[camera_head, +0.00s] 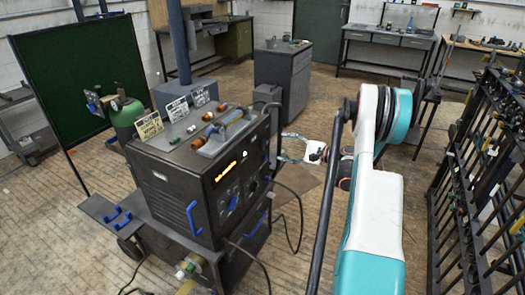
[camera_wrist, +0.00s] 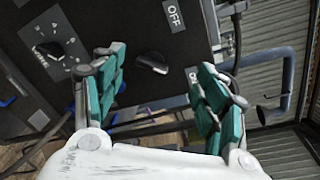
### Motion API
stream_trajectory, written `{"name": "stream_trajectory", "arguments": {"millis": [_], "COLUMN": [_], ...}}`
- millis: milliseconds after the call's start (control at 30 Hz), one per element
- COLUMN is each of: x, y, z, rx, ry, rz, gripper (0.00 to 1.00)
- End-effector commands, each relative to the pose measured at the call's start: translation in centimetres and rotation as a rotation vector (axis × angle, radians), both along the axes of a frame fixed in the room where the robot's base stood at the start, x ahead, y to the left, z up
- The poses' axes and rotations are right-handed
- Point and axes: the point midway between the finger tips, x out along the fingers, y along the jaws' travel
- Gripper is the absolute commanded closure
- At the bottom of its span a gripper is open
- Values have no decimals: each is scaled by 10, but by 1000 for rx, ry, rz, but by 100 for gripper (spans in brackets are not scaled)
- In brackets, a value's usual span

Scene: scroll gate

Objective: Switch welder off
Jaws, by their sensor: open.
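The welder (camera_head: 160,195) is a dark box with blue handles on a cart, left of centre in the head view. In the wrist view, its dark panel carries a black rotary switch (camera_wrist: 152,64) between an OFF label (camera_wrist: 174,15) and an ON label (camera_wrist: 194,78). The switch's bar slants, with one end towards ON. My gripper (camera_wrist: 160,66) is open and empty, its teal-padded fingers at either side of the switch in the picture. I cannot tell the gap in depth. In the head view my gripper (camera_head: 295,149) is right of the welder; the switch is hidden there.
Cables (camera_head: 290,215) hang to the floor beside the welder. A green gas cylinder (camera_head: 124,116) stands behind it. A dark rack (camera_head: 480,170) stands at the right, with a grey cabinet (camera_head: 282,75) further back.

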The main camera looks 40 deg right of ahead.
Motion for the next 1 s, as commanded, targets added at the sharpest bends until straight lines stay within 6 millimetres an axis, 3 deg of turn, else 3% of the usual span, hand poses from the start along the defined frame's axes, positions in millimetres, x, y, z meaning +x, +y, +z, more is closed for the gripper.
{"name": "stream_trajectory", "arguments": {"millis": [33,200,367,1000], "x": [-11,-33,-31,72], "y": [-14,-36,-36,7], "z": [-13,-30,-34,-35], "rx": [37,115,133,130], "ry": [-15,-51,-58,-57], "rz": [-17,-38,-40,-39], "gripper": [33,33,33,33]}}
